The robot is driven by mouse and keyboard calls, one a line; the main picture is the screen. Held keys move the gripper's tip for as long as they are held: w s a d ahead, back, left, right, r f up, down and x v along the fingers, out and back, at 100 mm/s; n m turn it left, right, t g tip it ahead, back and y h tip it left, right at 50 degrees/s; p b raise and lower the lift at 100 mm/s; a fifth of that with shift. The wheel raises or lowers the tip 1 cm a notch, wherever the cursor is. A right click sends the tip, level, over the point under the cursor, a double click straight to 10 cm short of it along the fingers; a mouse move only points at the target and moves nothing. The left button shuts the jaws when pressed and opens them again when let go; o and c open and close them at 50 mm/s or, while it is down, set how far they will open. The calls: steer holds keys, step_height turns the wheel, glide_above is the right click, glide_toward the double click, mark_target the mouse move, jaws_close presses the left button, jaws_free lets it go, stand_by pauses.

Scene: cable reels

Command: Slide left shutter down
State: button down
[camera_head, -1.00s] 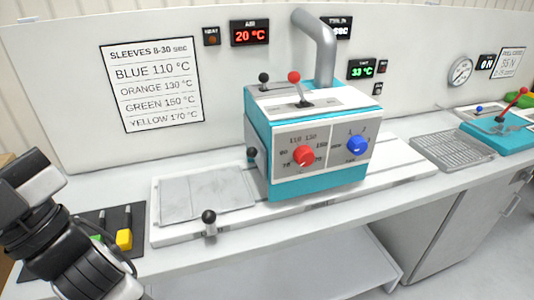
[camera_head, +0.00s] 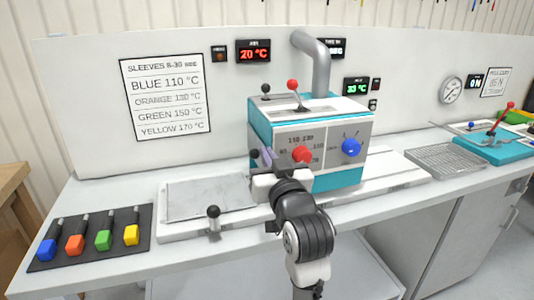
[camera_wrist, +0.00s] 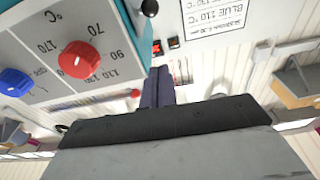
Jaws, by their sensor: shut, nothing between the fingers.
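The teal and white heater box (camera_head: 310,140) stands on the bench with two dials on its front. A black ball knob (camera_head: 254,153) sticks out at its left side, probably the left shutter's handle; the shutter panel itself cannot be made out clearly. The knob also shows at the top of the wrist view (camera_wrist: 149,8). My gripper (camera_head: 265,157) is at the box's left front corner, shut and empty, with its purplish fingertips close beside the knob. In the wrist view the fingers (camera_wrist: 157,86) point towards the knob, with a visible gap. My wrist covers the box's lower left front.
A pale flat plate (camera_head: 210,197) lies left of the box, with an upright black-knobbed lever (camera_head: 213,213) at its front. A dark mat (camera_head: 90,240) with several coloured-ended tools lies far left.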

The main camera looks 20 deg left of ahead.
mark_target(257, 144)
steer(key=shift+w+a, duration=0.1)
steer(key=shift+w, duration=0.05)
steer(key=p+x, duration=0.3)
steer(key=x, duration=0.7)
steer(key=shift+s+f, duration=0.25)
steer(key=shift+f, duration=0.7)
steer(key=shift+s+f, duration=0.25)
steer(key=shift+f, duration=0.7)
